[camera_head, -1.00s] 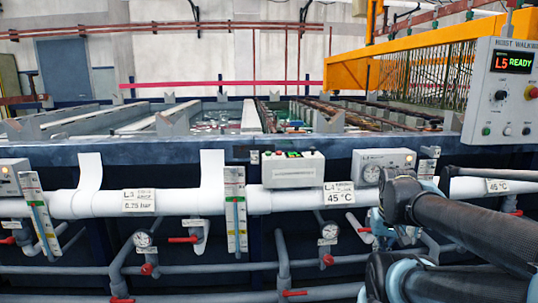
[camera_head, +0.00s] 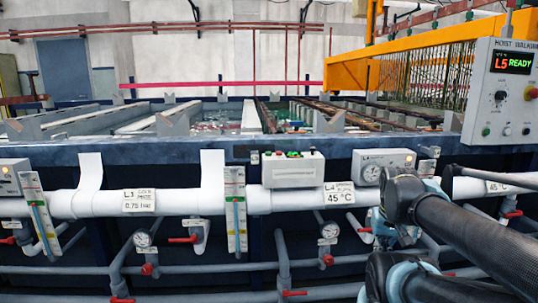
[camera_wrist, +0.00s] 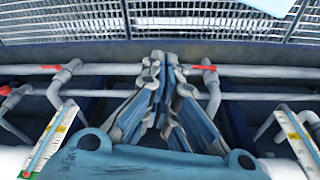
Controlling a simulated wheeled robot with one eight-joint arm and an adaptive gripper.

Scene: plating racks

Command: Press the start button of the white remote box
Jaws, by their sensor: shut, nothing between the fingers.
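The white remote box (camera_head: 293,172) sits on top of the white pipe, near the middle of the head view. Small green and red details show on its upper face, too small to tell which is the start button. My gripper (camera_wrist: 162,60) is shut and empty in the wrist view, its fingertips together over grey pipes. The box does not show in the wrist view. In the head view my arm is to the right of the box and apart from it, and I cannot make out the fingertips there.
The white pipe (camera_head: 105,203) runs along the tank front with labels, gauges and red-handled valves below. A white gauge box (camera_head: 384,163) stands right of the remote box, close to my arm. A control panel (camera_head: 505,90) reads L5 READY. Floor grating (camera_wrist: 180,22) shows in the wrist view.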

